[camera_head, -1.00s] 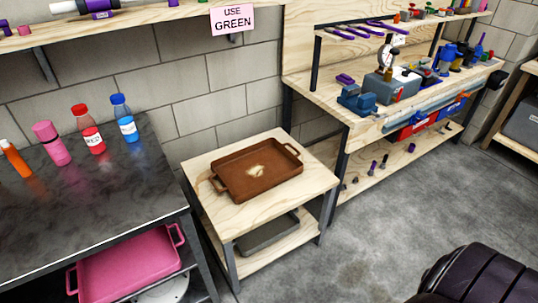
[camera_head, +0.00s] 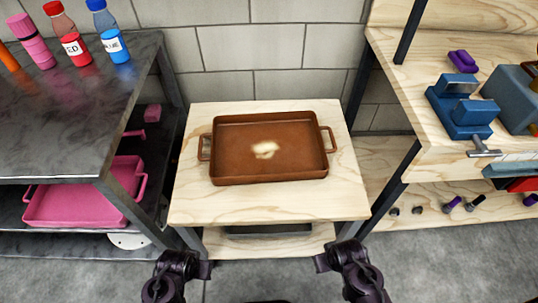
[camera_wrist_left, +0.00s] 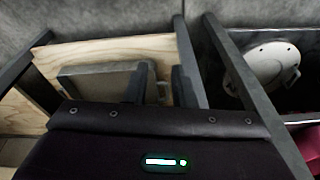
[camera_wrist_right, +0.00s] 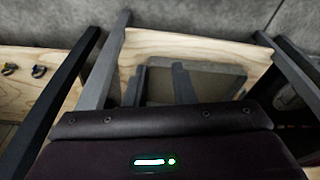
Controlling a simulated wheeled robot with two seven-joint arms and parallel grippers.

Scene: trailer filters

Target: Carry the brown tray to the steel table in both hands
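The brown tray (camera_head: 235,178) lies flat on a small wooden table (camera_head: 290,207), with a handle at its left and right ends and a pale patch on its floor. A dark, metal-looking table (camera_head: 75,110), likely the steel table, stands to the left. My left gripper (camera_wrist_left: 162,78) and right gripper (camera_wrist_right: 160,78) each show two fingers apart with nothing between them. In the head view both arms are low in front of the wooden table, apart from the tray.
Red (camera_head: 70,42) and blue (camera_head: 107,40) bottles and other bottles stand on the dark table. A pink tray (camera_head: 80,215) sits on its shelf. A workbench (camera_head: 440,135) with a blue vise (camera_head: 463,108) stands right. A grey tray (camera_wrist_left: 100,80) is on the wooden table's lower shelf.

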